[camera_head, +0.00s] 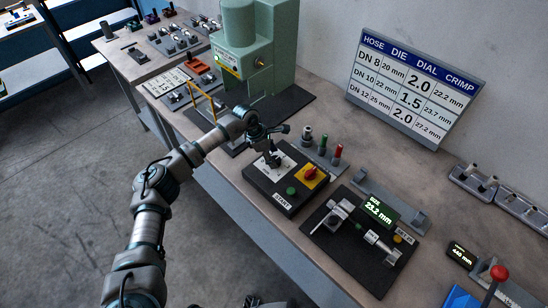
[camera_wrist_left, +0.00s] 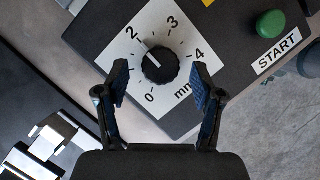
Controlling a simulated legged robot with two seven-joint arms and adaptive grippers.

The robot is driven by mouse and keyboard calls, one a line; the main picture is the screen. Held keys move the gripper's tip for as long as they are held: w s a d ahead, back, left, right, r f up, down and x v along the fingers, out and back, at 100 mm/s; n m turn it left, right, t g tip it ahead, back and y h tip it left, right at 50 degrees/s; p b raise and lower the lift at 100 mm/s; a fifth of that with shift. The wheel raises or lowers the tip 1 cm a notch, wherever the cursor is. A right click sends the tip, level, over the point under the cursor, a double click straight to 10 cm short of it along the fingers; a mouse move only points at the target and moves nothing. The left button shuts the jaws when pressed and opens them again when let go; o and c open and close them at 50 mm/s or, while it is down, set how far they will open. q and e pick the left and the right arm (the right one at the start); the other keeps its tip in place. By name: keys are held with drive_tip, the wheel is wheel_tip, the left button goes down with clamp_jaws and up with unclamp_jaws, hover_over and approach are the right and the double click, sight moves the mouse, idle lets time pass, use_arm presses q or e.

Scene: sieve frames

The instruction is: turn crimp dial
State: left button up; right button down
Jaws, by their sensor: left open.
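The crimp dial, a black round knob (camera_wrist_left: 160,65), sits on a white scale plate (camera_wrist_left: 137,55) marked 0, 2, 3, 4 and mm; the 1 is not readable behind a finger. Its white mark points to the upper left, a little below the 2. My left gripper (camera_wrist_left: 157,82) is open, its fingers on either side of the knob with gaps between. In the head view the left gripper (camera_head: 270,135) hangs over the control box (camera_head: 258,186) and partly hides the dial. My right gripper is not clearly seen.
A green START button (camera_head: 291,191) and a red knob on a yellow plate (camera_head: 312,173) are on the same box. A gauge stand reading 23.2 mm (camera_head: 375,208) is to its right. The green press (camera_head: 262,60) stands behind left. The hose chart (camera_head: 416,82) leans at the wall.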

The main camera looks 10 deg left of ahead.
use_arm(q)
drive_tip(key=shift+x, duration=0.85)
drive_tip(key=shift+a, duration=0.1)
drive_tip(key=shift+c, duration=0.6)
drive_tip(key=c, duration=1)
use_arm(e)
drive_tip(key=shift+d+r, duration=0.1)
drive_tip(key=shift+d, duration=0.05)
